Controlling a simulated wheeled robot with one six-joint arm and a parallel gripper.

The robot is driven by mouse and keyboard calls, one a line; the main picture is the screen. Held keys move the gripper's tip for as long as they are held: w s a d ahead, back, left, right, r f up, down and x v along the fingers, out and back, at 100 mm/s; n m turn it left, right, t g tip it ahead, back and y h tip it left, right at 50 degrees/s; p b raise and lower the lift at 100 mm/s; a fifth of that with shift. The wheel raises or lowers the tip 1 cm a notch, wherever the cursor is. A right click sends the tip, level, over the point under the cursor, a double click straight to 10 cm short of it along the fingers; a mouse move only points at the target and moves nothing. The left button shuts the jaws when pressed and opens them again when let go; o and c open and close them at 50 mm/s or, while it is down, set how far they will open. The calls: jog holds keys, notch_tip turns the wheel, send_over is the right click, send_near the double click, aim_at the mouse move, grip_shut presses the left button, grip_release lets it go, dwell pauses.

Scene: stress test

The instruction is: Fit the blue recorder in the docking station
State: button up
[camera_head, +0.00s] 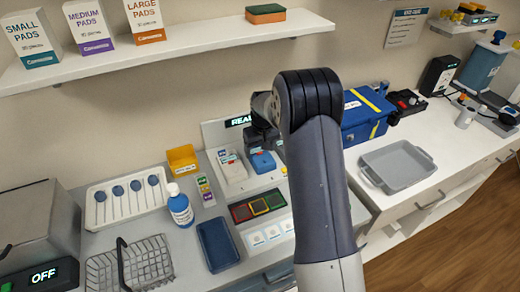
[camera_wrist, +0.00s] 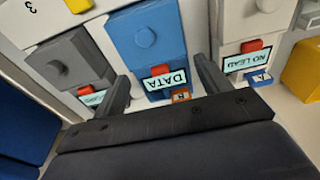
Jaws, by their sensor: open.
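The blue recorder (camera_head: 263,162) sits between a white unit (camera_head: 233,168) and a grey unit in the white docking station (camera_head: 218,131), which has a lit sign at its back. In the wrist view the blue recorder (camera_wrist: 147,38) has a round blue knob, a red tab and a "DATA" label. My gripper (camera_wrist: 163,85) is open, with one finger on each side of the blue recorder's label end. I cannot tell whether the fingers touch it, or whether it is fully seated. In the head view my arm hides much of the gripper.
The white unit (camera_wrist: 245,22) reads "NO LEAD"; the grey unit (camera_wrist: 70,60) is on the other side. A blue case (camera_head: 362,118) is right of my arm. A shelf (camera_head: 190,42) runs above.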

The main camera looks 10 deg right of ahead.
jog(key=shift+r+p, duration=0.75)
jog(key=shift+r, duration=0.8)
jog(key=shift+o, duration=0.2)
jog(key=o, duration=0.5)
jog(key=shift+o, duration=0.2)
jog(key=shift+r+p, duration=0.85)
jog(key=shift+r, duration=0.65)
